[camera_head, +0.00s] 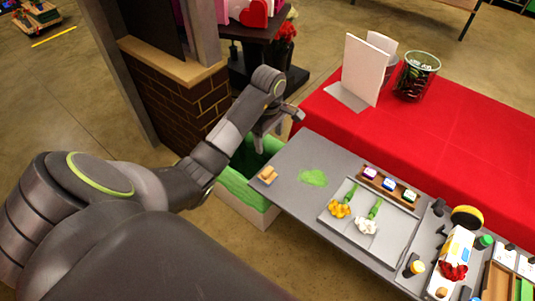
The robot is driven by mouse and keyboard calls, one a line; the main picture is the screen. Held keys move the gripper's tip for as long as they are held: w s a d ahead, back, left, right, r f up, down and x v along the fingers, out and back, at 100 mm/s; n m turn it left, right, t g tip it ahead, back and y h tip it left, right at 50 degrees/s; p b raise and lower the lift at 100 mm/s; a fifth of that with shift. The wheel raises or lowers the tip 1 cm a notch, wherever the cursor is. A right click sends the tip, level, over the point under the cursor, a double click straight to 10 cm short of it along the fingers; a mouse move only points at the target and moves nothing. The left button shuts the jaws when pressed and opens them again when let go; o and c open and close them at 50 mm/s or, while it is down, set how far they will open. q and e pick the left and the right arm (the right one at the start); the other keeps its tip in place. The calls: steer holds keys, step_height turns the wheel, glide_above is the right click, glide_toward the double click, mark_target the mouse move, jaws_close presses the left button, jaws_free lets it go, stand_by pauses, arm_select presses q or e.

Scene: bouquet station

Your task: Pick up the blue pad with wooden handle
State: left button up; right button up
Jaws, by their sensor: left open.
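My left gripper (279,131) is open and empty. It hangs above and beyond the left end of the grey table (285,205), over a green-lined bin. A small tan, wood-like piece (268,174) lies at the table's left edge, nearer the camera than the gripper and apart from it. It may be the wooden handle of the pad. I cannot make out any blue on it, so the blue pad itself is not clearly seen. My right gripper is not in view.
A green smear (313,177) marks the table. A tray (391,244) holds yellow and white flowers, beside a wooden rack (387,186) of small jars. A red-covered table (440,130) runs behind. A brick pillar (185,110) and the green-lined bin (238,190) stand near my left arm.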

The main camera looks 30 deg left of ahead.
arm_select(q)
steer(key=b, duration=1.1)
glide_above(268, 171)
step_height(268, 171, down, 11)
steer(key=shift+r, duration=0.1)
steer(key=shift+f+b, duration=0.85)
steer(key=shift+f, duration=0.25)
steer(key=shift+f+b, duration=0.4)
steer(key=shift+f, duration=0.25)
steer(key=shift+f+p, duration=0.15)
steer(key=shift+p, duration=0.7)
step_height(268, 171, down, 2)
steer(key=shift+a+f, duration=0.1)
steer(key=shift+f, duration=0.3)
steer(key=c, duration=1.1)
